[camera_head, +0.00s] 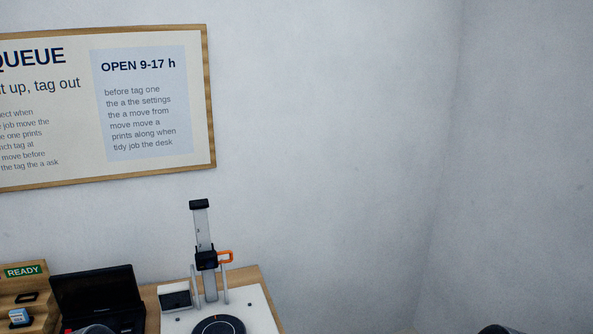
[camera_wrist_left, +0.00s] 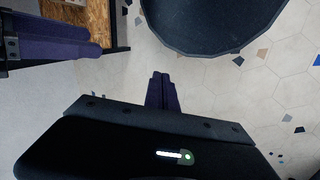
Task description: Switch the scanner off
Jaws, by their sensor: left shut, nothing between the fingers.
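The scanner (camera_head: 252,310) stands at the right end of the desk in the head view. It has a white base, a dark round turntable (camera_head: 219,327) cut off by the lower picture edge, and an upright grey column with a black head (camera_head: 206,260). An orange part (camera_head: 226,256) sits beside that head. A small box with a dark face (camera_head: 175,298) is at the base's left. I cannot tell which part is its switch. My left gripper (camera_wrist_left: 162,76) is shut and empty in the left wrist view, over the floor and away from the scanner.
A black open case-like object (camera_head: 98,293) stands left of the scanner. Further left is a wooden rack (camera_head: 25,293) with a green READY label. A notice board (camera_head: 211,100) hangs above. Bare wall lies to the right. The wrist view shows tiled floor (camera_wrist_left: 235,85) and a wooden edge (camera_wrist_left: 100,15).

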